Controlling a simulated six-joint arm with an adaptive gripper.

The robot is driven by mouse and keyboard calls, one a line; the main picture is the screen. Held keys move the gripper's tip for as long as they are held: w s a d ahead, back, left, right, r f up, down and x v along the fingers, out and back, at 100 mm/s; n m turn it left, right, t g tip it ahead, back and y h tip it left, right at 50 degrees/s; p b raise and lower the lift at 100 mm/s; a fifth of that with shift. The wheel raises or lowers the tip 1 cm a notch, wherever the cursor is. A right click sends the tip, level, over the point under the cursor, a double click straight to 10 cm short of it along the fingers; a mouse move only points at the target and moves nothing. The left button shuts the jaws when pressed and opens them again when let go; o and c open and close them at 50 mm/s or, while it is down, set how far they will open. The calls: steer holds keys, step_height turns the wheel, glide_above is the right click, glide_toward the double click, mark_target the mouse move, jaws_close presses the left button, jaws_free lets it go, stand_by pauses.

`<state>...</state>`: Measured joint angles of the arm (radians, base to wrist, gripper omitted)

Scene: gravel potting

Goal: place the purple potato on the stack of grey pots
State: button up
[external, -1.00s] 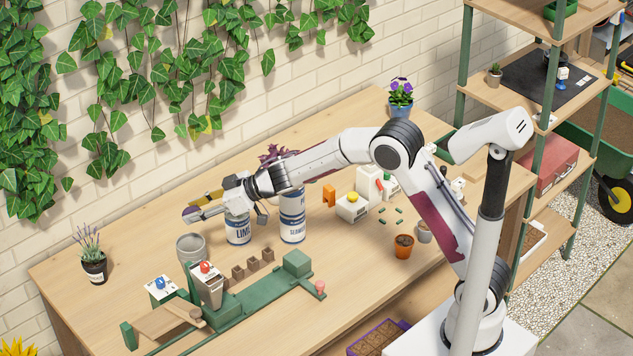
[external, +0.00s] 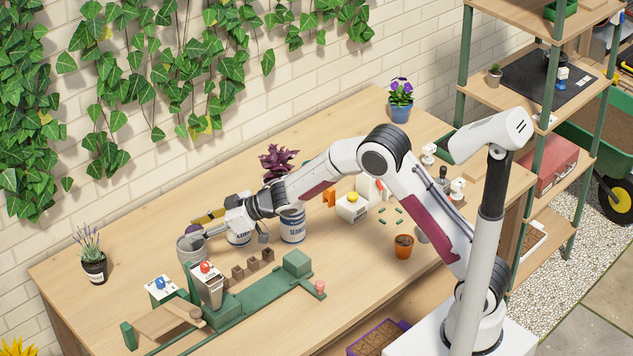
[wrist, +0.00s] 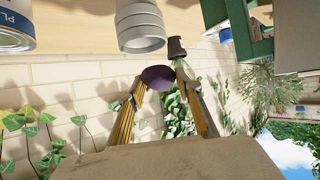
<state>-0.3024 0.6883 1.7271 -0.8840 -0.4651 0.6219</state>
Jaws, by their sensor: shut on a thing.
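The purple potato (wrist: 158,78) is dark and rounded, held between the fingertips of my gripper (wrist: 160,80) in the wrist view. In the external view my gripper (external: 193,229) is just above the stack of grey pots (external: 189,252), its fingers pointing left. The potato is small and partly covered there. The grey pots (wrist: 140,27) show in the wrist view as ribbed, nested rims, with the potato near them. I cannot tell whether the potato touches the top rim.
White tins (external: 293,228) stand right of the grey pots, partly behind my gripper. A green fixture (external: 240,304) with a white, red-topped box (external: 206,284) is in front. A lavender pot (external: 95,268) stands to the left, with bare wood between.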

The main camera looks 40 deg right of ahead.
steer(key=shift+f, duration=1.85)
steer(key=shift+f, duration=0.1)
steer(key=o, duration=1.1)
steer(key=shift+v, duration=6.1)
steer(key=shift+a, duration=0.1)
